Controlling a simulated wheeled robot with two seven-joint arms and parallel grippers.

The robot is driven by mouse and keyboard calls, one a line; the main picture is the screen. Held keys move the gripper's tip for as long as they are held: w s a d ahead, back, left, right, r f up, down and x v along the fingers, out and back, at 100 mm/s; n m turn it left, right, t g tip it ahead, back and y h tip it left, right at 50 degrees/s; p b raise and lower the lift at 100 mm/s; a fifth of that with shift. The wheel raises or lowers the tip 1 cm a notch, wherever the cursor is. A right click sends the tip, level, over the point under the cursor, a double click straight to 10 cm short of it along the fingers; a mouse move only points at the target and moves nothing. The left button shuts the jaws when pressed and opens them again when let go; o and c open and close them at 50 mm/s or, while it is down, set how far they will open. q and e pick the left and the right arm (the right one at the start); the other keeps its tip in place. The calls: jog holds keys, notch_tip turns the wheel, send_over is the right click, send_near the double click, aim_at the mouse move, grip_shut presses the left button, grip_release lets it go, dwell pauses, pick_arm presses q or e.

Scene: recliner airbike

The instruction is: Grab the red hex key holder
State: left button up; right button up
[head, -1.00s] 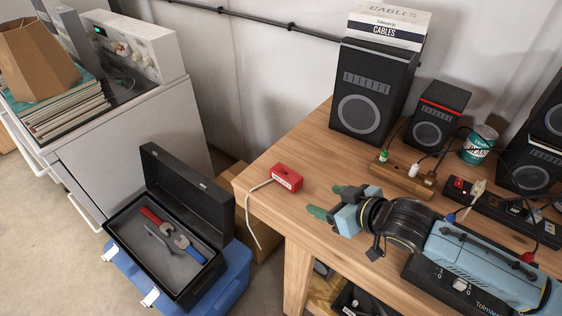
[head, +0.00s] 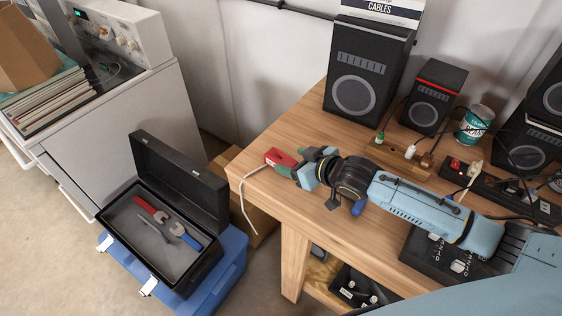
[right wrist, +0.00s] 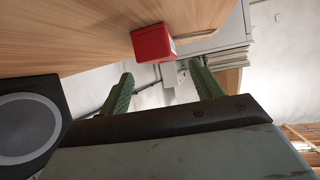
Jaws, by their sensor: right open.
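The red hex key holder (head: 279,158) is a small red block near the left corner of the wooden workbench, with a pale cord hanging over the edge. In the right wrist view the red block (right wrist: 153,43) appears just beyond and between the fingers. My right gripper (head: 304,163) is open at the right side of the block in the head view, its green fingers partly covering it. In the right wrist view the open fingers (right wrist: 163,90) have nothing between them. Whether a finger touches the block cannot be told. My left gripper is not in view.
The workbench (head: 300,213) also holds black speakers (head: 367,70), a wooden power strip (head: 398,160) and a can (head: 475,124) behind my right arm. An open black toolbox (head: 118,207) with wrenches sits on a blue case (head: 232,255) at the left.

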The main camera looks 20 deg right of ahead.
aim_at(280, 157)
jog(key=x, duration=0.3)
jog(key=shift+a+f, duration=0.1)
jog(key=c, duration=1.2)
